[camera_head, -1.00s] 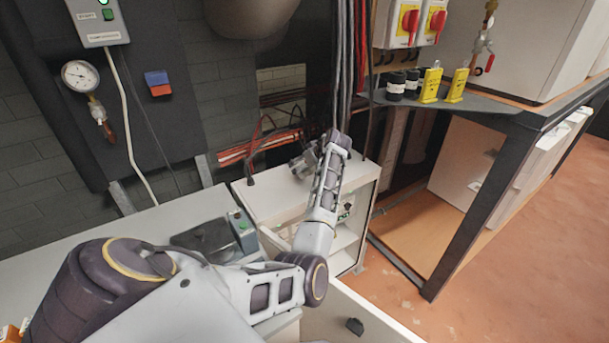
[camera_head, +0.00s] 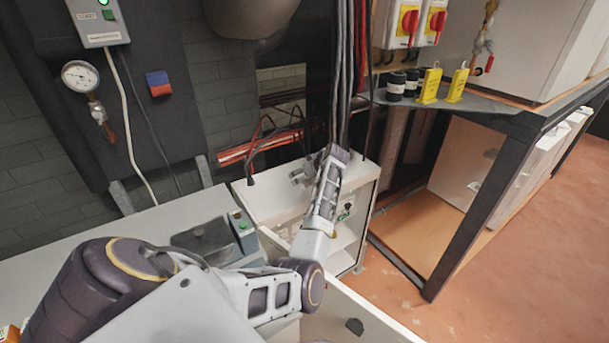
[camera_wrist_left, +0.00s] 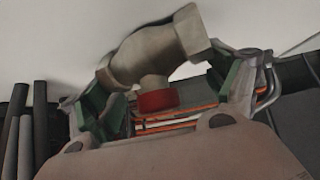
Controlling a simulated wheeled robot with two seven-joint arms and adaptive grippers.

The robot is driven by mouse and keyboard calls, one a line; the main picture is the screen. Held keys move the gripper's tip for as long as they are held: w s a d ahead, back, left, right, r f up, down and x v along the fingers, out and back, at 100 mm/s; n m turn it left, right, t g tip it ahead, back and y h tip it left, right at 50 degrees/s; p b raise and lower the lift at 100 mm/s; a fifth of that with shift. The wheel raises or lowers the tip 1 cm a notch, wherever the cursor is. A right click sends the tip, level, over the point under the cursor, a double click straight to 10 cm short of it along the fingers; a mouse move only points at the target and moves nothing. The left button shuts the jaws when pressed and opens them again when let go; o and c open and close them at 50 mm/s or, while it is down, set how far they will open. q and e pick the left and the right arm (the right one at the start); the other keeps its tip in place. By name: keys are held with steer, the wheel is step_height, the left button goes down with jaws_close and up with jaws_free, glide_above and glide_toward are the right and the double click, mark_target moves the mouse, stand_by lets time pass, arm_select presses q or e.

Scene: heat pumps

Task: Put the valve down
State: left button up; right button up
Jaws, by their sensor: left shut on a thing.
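The valve (camera_wrist_left: 155,50) is a dull metal fitting with hexagonal ends and a red cap (camera_wrist_left: 158,100) on its short stem. In the left wrist view it sits tilted between the green-padded fingers of my left gripper (camera_wrist_left: 165,85), which is shut on it. In the head view my left gripper (camera_head: 304,174) is over the top of the white cabinet (camera_head: 260,200). The valve is hard to make out there, and I cannot tell whether it touches the cabinet top. My right gripper is not in view.
Black cables (camera_head: 345,80) hang behind the gripper, and red pipes (camera_head: 240,150) run along the wall. A dark-framed bench (camera_head: 490,200) stands to the right, with yellow tags (camera_head: 430,85) and black containers (camera_head: 396,85) on its shelf. The cabinet top has bare room left of the gripper.

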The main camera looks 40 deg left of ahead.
arm_select(q)
steer(key=o, duration=1.1)
steer(key=shift+f, duration=0.1)
steer(key=shift+r, duration=0.2)
steer(key=shift+v, duration=6)
